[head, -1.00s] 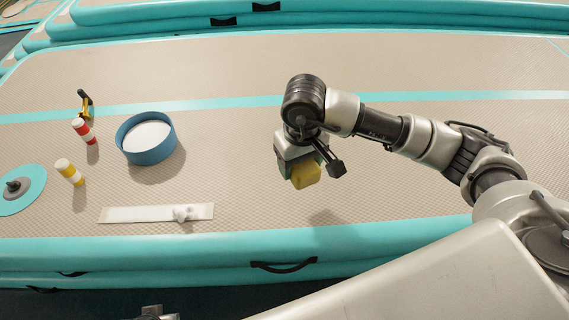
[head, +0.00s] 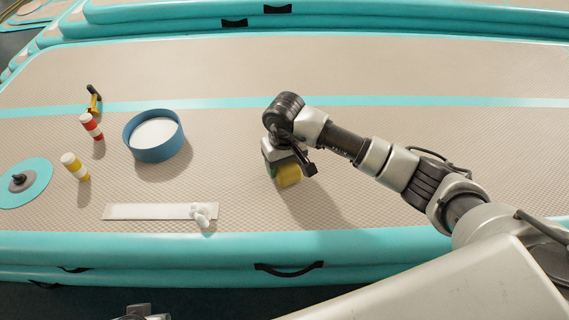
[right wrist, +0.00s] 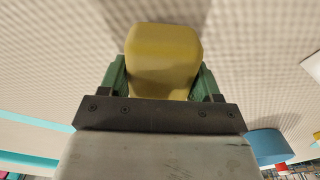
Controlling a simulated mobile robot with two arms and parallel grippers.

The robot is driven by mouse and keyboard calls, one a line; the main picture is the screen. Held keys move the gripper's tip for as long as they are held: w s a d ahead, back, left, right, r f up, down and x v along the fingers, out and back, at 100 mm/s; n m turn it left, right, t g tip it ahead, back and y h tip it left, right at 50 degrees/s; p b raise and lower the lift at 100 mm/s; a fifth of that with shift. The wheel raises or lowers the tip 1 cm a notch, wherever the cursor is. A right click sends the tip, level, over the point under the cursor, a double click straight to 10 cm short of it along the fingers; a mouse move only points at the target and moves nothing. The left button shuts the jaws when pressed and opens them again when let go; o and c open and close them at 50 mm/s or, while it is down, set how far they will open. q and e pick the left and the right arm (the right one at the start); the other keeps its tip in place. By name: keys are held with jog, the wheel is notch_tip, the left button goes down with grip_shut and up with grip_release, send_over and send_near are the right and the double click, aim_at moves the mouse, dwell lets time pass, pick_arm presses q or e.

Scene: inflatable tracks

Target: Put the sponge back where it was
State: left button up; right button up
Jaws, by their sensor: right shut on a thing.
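The yellow sponge (head: 288,175) is held in my right gripper (head: 284,172), just above the beige inflatable mat (head: 360,65). In the right wrist view the sponge (right wrist: 165,60) sits between the two green fingers of the gripper (right wrist: 163,78), which touch its sides. The gripper points down, and a shadow lies on the mat beside it. I cannot tell whether the sponge touches the mat. My left gripper is not clearly seen; only a bit of metal shows at the bottom edge.
To the left stand a blue round container (head: 153,136), a red-and-white cylinder (head: 91,126), a yellow-and-white cylinder (head: 74,166) and a small yellow-black tool (head: 93,100). A white strip (head: 150,211) with a white knob lies near the front edge. A teal disc (head: 24,182) is far left.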

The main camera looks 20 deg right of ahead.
jog(key=shift+f, duration=0.1)
pick_arm(q)
jog(key=shift+s+r, duration=0.1)
jog(key=shift+r, duration=0.2)
pick_arm(e)
jog(key=o, duration=0.9)
jog(key=shift+c, duration=0.2)
pick_arm(q)
jog(key=shift+r, duration=0.1)
jog(key=p+x, duration=0.1)
jog(key=x, duration=0.5)
jog(key=shift+s+f, duration=0.25)
jog(key=shift+s, duration=0.15)
pick_arm(e)
notch_tip(320, 180, up, 12)
